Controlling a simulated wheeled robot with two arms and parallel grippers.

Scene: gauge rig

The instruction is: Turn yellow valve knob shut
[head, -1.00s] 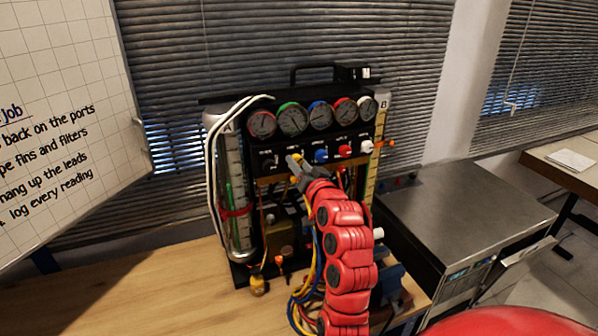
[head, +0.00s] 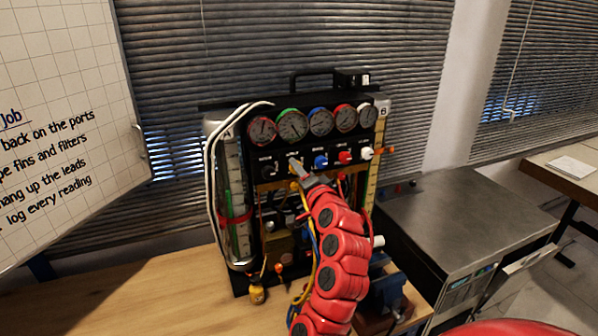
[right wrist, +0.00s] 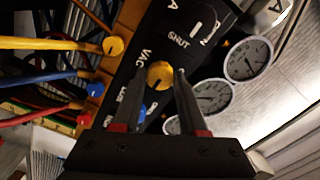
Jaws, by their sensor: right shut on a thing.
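The yellow valve knob (right wrist: 159,74) shows in the right wrist view, round, with a dark pointer mark, beside the "VAC" label on the black panel. My right gripper (right wrist: 160,76) has one finger on each side of it and is shut on it. In the head view my right gripper (head: 297,166) reaches the valve row below the gauges and mostly hides the yellow knob. My left gripper is not in view.
Blue (head: 321,161), red (head: 345,156) and white (head: 367,153) knobs stand right of the gripper. Several gauges (head: 291,125) sit above. Coloured hoses hang below, near my arm. A whiteboard (head: 60,120) is at left, a steel cabinet (head: 460,215) at right.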

